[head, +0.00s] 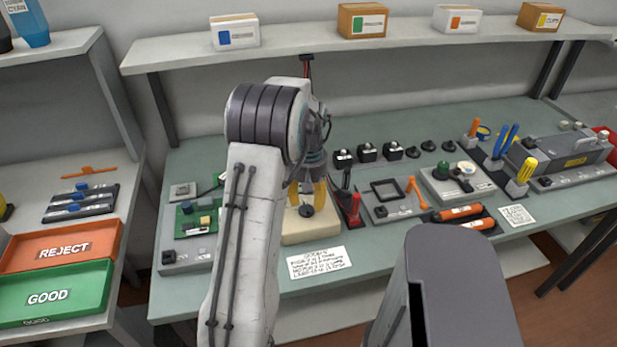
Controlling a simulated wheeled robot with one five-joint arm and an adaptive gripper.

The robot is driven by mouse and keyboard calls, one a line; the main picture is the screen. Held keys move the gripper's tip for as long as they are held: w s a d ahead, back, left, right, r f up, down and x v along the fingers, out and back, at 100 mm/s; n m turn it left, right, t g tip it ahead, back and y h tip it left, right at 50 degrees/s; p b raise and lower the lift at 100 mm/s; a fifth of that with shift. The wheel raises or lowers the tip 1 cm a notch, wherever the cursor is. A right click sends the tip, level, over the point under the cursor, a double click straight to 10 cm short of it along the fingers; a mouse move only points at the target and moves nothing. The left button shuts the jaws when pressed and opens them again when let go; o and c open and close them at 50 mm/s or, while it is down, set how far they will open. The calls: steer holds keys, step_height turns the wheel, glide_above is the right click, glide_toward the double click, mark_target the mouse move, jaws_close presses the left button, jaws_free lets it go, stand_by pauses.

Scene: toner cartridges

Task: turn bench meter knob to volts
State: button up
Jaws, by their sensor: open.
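My arm reaches over the bench in the head view, and my gripper (307,206) points down with its yellow fingers spread apart. The fingers are just above a beige block-shaped unit (312,232). A small dark round knob (307,211) with a thin stem shows between the fingertips; I cannot tell whether they touch it. The arm hides the unit's back part. No dial marks or volts label are legible, so I cannot tell for sure that this is the bench meter.
A lettered card (318,263) lies in front of the beige unit. A green circuit board (196,218) is left of it, and a red-and-black tool (351,204) stands close right. A shelf (345,45) with small boxes hangs above the bench. REJECT (100,266) and GOOD (92,308) trays are at left.

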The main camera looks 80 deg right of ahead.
step_height(320, 180, up, 9)
steer(key=shift+r, duration=0.2)
stand_by(0.3)
stand_by(0.8)
